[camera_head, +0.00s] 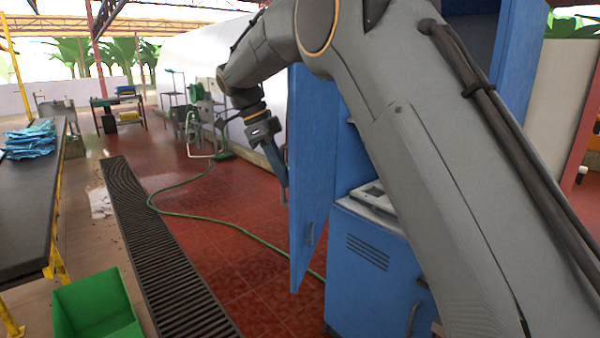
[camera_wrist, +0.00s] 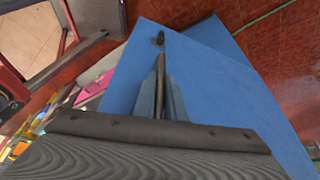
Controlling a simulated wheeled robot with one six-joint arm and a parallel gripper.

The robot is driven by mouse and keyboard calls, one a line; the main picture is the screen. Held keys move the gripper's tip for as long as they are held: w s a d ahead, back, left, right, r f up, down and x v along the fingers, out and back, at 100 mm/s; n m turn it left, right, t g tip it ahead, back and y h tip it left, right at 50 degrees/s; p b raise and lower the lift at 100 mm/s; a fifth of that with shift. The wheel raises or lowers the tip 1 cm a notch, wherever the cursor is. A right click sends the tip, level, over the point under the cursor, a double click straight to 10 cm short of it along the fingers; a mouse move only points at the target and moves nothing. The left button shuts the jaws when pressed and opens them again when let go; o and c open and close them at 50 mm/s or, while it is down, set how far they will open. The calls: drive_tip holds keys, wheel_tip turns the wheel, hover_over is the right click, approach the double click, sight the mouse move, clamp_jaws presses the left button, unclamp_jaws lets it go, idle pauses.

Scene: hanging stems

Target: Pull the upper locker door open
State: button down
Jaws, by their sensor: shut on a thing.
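The blue upper locker door (camera_head: 312,150) stands swung well out from the blue locker (camera_head: 365,265), and the upper compartment shows open behind it. My gripper (camera_head: 284,188) is at the door's outer face, near its left edge in the head view. In the wrist view the door (camera_wrist: 205,75) fills the middle, and my gripper's fingers (camera_wrist: 161,100) are closed around the dark bar of the door handle (camera_wrist: 159,58). The handle's near end is hidden between the fingers. My arm covers much of the locker in the head view.
A grey item (camera_head: 374,198) lies in the open compartment. The lower door with vent slots (camera_head: 368,250) appears shut. A green hose (camera_head: 195,212) crosses the red floor left of the door. A green bin (camera_head: 97,305) and a dark-topped table (camera_head: 30,215) stand farther left.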

drive_tip(key=shift+w+a+r, duration=0.1)
drive_tip(key=shift+w+a, duration=0.25)
drive_tip(key=shift+a, duration=0.3)
drive_tip(key=shift+w+a, duration=0.3)
drive_tip(key=shift+a, duration=0.3)
drive_tip(key=c, duration=1.8)
unclamp_jaws()
drive_tip(key=b+v, duration=0.1)
drive_tip(key=v, duration=0.6)
drive_tip(key=shift+r, duration=0.35)
drive_tip(key=shift+a, duration=0.15)
